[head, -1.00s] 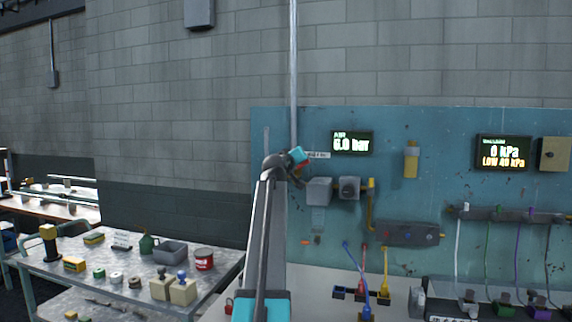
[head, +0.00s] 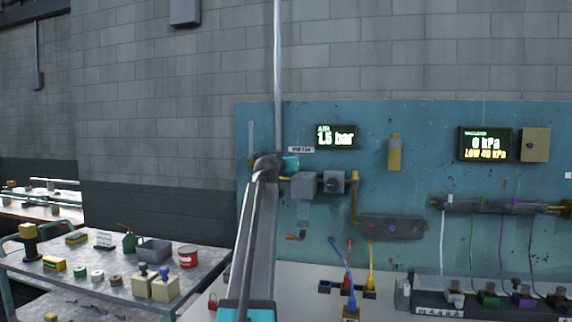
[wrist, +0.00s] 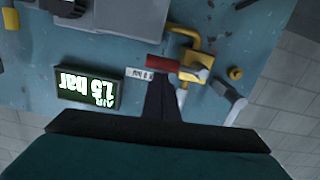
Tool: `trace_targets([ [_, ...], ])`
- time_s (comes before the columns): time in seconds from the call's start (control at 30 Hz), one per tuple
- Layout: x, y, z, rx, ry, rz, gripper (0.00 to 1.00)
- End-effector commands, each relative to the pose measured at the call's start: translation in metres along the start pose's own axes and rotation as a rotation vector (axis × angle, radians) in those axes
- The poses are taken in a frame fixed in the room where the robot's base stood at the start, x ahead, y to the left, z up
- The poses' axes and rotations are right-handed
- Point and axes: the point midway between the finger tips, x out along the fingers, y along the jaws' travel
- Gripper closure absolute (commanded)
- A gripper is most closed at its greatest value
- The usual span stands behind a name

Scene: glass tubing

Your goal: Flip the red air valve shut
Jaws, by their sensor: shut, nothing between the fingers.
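The red valve handle (wrist: 178,67) shows in the wrist view, which is upside down. It lies nearly level across the picture, beside the yellow valve body (wrist: 200,66). My gripper (wrist: 162,84) is shut and empty, its dark fingertips right at the handle's end. I cannot tell whether they touch it. In the head view my arm hides the handle and my fingertips. The air display (head: 336,136) reads 1.5 bar, and it also shows in the wrist view (wrist: 88,88).
The teal panel (head: 420,120) carries a grey regulator box (head: 303,186), a yellow pipe and a dark manifold (head: 392,227) close to my arm. A vacuum display (head: 485,144) hangs at right. A metal table (head: 70,285) with several small items stands at left.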

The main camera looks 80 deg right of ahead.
Motion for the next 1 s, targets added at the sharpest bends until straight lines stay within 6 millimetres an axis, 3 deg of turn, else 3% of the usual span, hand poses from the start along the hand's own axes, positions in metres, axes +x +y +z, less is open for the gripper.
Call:
trace_targets([
  [0.67,-0.004,-0.009,0.003,-0.003,-0.004,-0.01,1.0],
  [1.0,-0.012,-0.01,-0.029,-0.002,0.003,-0.014,1.0],
])
